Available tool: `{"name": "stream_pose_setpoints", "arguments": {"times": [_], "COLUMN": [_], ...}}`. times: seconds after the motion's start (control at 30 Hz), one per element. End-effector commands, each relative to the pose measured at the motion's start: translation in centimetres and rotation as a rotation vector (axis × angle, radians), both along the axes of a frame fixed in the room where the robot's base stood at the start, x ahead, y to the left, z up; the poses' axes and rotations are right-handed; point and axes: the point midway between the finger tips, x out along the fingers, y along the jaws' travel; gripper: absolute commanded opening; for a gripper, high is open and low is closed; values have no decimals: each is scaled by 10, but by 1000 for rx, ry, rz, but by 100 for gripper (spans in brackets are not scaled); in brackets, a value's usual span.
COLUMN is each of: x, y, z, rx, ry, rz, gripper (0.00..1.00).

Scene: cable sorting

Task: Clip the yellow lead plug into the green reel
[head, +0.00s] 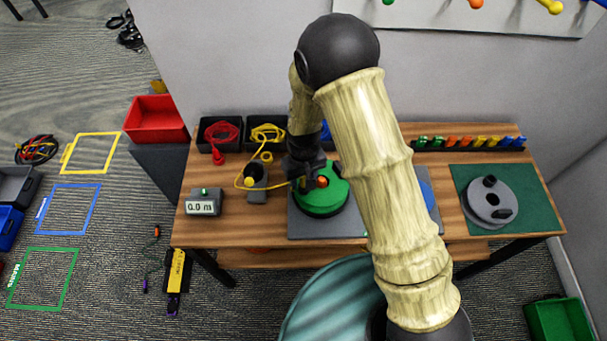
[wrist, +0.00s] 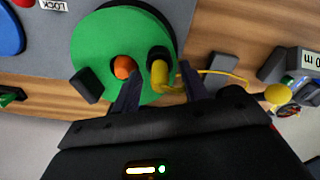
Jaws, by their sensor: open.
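The green reel (head: 322,203) lies on a grey mat in the middle of the bench, partly hidden by my arm. It fills the upper left of the wrist view (wrist: 100,38), with an orange knob (wrist: 124,67) on its face. The yellow lead plug (wrist: 160,74) is at the reel, against a black round part (wrist: 158,53); I cannot tell whether it is fully seated. Its thin yellow lead (wrist: 228,75) runs off to the right there. My gripper (head: 307,184) is open over the reel, its fingers on either side of the plug, apart from it.
Black bins hold a red cable (head: 221,133) and a yellow cable (head: 267,133). A length display (head: 203,202) reads 0.0 m. A grey post (head: 255,183) stands left of the reel. A grey reel (head: 488,202) lies on a green mat at right. A rack of coloured plugs (head: 470,142) stands behind.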

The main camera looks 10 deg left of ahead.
Motion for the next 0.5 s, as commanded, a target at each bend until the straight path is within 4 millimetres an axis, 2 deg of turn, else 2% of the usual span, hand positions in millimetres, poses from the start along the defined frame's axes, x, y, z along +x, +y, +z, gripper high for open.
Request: {"name": "stream_pose_setpoints", "arguments": {"times": [0.27,0.5], "x": [1,1], "y": [1,1], "z": [18,57], "rx": [2,4], "ry": [-3,-5], "rz": [1,1], "gripper": [44,44]}}
